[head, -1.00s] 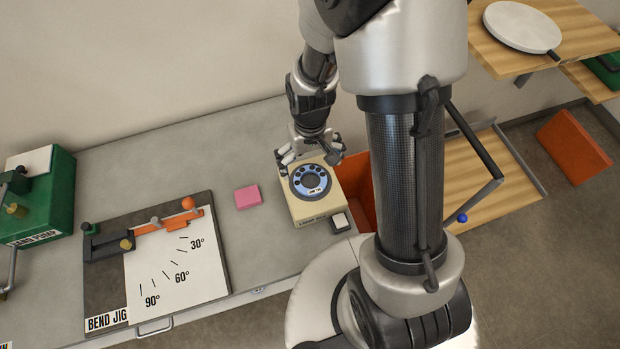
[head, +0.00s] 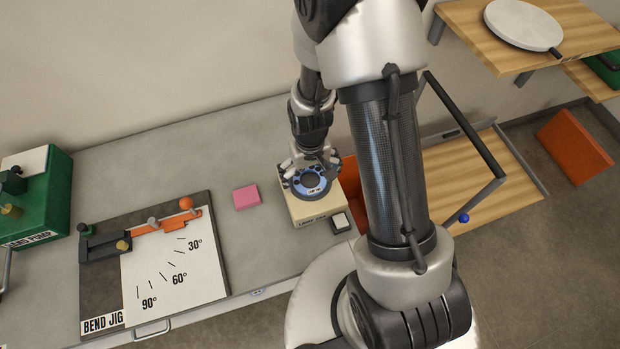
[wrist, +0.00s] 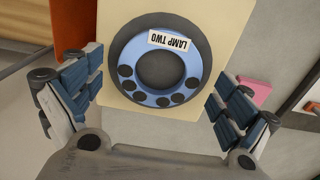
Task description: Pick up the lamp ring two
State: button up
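The lamp ring two (wrist: 200,77) is a blue ring with several dark round spots and a white "LAMP TWO" label. It sits on a dark round seat on top of a cream box (head: 312,211), and it also shows in the head view (head: 322,191). My gripper (wrist: 150,92) is open, with its blue-padded fingers apart on the left and right of the ring in the wrist view. In the head view my gripper (head: 310,172) is just above the box and covers the ring's far side. I see no finger touching the ring.
A pink block (head: 246,197) lies on the grey bench left of the box. A small white-topped block (head: 341,222) stands by the box's right front corner. An orange bin (head: 351,178) is right of the box. The bend jig board (head: 215,267) is farther left.

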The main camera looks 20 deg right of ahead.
jog(key=c, duration=1)
